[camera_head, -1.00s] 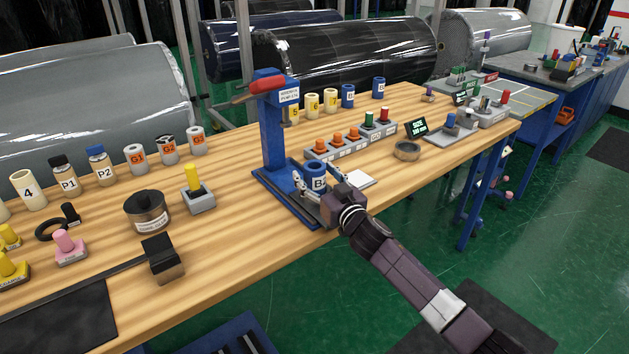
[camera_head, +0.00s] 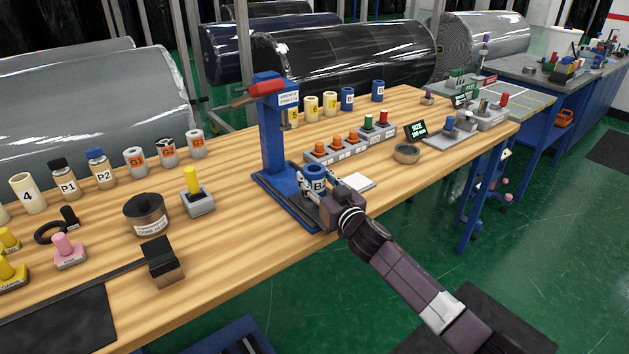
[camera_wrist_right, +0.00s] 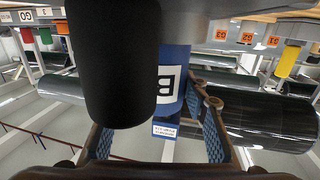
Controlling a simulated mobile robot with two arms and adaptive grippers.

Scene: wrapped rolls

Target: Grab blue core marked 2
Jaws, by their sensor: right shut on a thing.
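A blue core (camera_head: 315,182) with a white label stands upright at the blue press, near the table's front edge. Its label shows a B; I cannot read a 2. My right gripper (camera_head: 318,189) comes in from the front right and is shut on this core, one finger on each side. In the right wrist view the blue core (camera_wrist_right: 171,92), its B label turned over, shows between the padded fingers. Two more blue cores, one (camera_head: 347,99) and another (camera_head: 378,91), stand at the back of the table; their labels are too small to read. My left gripper is not in view.
The blue press (camera_head: 272,135) with a red handle rises just behind the held core. A yellow-topped block (camera_head: 197,195) stands left.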

